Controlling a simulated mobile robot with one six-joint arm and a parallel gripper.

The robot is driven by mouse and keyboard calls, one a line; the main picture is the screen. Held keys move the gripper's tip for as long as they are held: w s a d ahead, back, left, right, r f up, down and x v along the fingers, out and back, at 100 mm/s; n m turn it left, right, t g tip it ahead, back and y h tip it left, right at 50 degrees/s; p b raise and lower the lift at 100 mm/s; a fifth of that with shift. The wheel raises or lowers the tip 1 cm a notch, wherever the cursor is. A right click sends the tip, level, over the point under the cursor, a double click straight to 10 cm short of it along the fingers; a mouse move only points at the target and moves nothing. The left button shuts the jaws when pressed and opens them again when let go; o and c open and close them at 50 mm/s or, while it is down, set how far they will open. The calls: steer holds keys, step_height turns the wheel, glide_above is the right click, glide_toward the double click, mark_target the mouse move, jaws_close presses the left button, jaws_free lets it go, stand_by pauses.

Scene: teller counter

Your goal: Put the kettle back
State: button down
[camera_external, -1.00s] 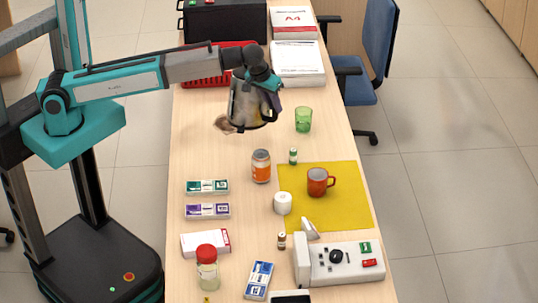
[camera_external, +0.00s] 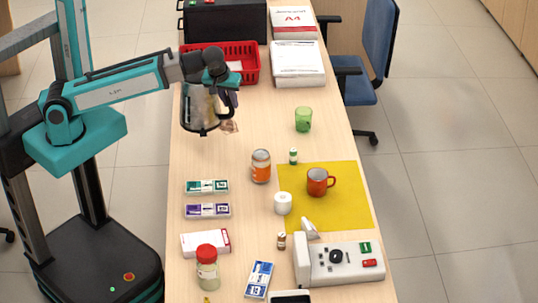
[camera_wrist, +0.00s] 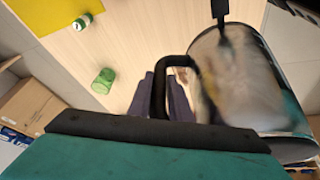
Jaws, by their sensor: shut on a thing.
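The kettle (camera_external: 203,112) is a shiny metal one with dark trim, held up over the left edge of the counter, in front of the red basket. My gripper (camera_external: 230,94) is shut on its black handle, at the kettle's right side. In the wrist view the gripper fingers (camera_wrist: 170,98) close around the handle, and the kettle's reflective body (camera_wrist: 250,80) fills the right side. A small brownish thing (camera_external: 229,126) lies on the counter just right of the kettle, partly hidden. I cannot tell what it is.
A red basket (camera_external: 248,66) stands behind the kettle, with paper stacks (camera_external: 298,64) to its right. A green glass (camera_external: 303,119), orange can (camera_external: 261,166) and red mug (camera_external: 318,182) on a yellow mat (camera_external: 350,215) stand nearer. The counter left of the glass is mostly clear.

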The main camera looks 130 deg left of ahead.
mark_target(228, 114)
steer(key=shift+s+d+f, duration=0.1)
steer(key=shift+s+d, duration=0.15)
steer(key=shift+s, duration=0.3)
steer(key=shift+s+d+f, duration=0.1)
steer(key=shift+s+f, duration=0.05)
steer(key=shift+f, duration=2.6)
steer(key=shift+w+a, duration=0.2)
steer(key=w+a+f+p, duration=0.1)
steer(key=w+a+p, duration=0.3)
steer(key=w+a, duration=0.6)
steer(key=shift+a+f+p, duration=0.2)
steer(key=shift+a+p, duration=0.1)
steer(key=shift+a, duration=0.85)
steer(key=shift+f, duration=0.15)
steer(key=shift+f+p, duration=0.85)
steer(key=shift+f, duration=0.95)
